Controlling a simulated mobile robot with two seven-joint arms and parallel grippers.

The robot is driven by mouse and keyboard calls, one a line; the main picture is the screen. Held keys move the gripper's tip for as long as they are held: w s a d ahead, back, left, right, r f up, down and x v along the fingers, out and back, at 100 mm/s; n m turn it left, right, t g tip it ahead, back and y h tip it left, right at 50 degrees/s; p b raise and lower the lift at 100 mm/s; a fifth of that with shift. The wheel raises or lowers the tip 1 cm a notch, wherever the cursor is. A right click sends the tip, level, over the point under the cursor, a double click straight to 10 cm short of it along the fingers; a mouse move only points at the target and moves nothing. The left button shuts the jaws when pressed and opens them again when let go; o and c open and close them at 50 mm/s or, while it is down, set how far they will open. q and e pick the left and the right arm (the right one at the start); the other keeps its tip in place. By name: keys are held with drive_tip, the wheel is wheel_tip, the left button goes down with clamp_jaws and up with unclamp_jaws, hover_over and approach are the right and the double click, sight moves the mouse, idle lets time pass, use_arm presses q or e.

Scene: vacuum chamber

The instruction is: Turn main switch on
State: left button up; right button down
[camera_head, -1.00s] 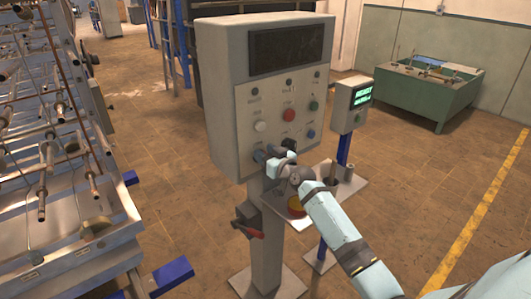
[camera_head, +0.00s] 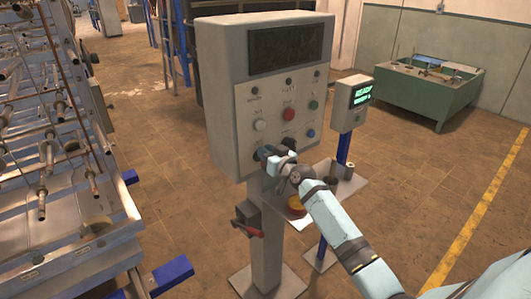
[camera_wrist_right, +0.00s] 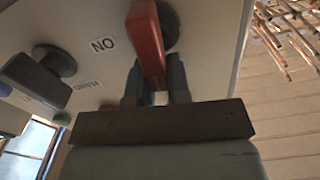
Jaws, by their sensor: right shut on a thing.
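The grey control box (camera_head: 225,95) stands on a post, with its lit buttons and labels facing me. In the right wrist view, a red switch handle (camera_wrist_right: 147,40) sticks out from a round dark base on the panel, beside a label that reads ON upside down. My right gripper (camera_wrist_right: 155,82) has its two fingers around the handle's near end and is shut on it. In the head view, my right gripper (camera_head: 268,154) is at the lower left of the panel and hides the red handle. My left gripper is not in view.
A dark knob (camera_wrist_right: 38,78) sits left of the handle. A red lever (camera_head: 248,229) is on the post below. A metal rack (camera_head: 60,150) is at left.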

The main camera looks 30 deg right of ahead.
drive_tip(key=shift+w+d+f+m+p, duration=0.1)
drive_tip(key=shift+d+f+m, duration=0.4)
drive_tip(key=shift+m, duration=2.25)
drive_tip(key=shift+s+d+f+m+p, duration=0.15)
drive_tip(key=shift+d+f+m, duration=0.25)
drive_tip(key=shift+m, duration=2.4)
drive_tip(key=shift+w+d+f+m+p, duration=0.15)
drive_tip(key=shift+d+f+m, duration=0.35)
drive_tip(key=shift+m, duration=2.25)
drive_tip(key=shift+a+f, duration=0.1)
drive_tip(key=c, duration=1.1)
unclamp_jaws()
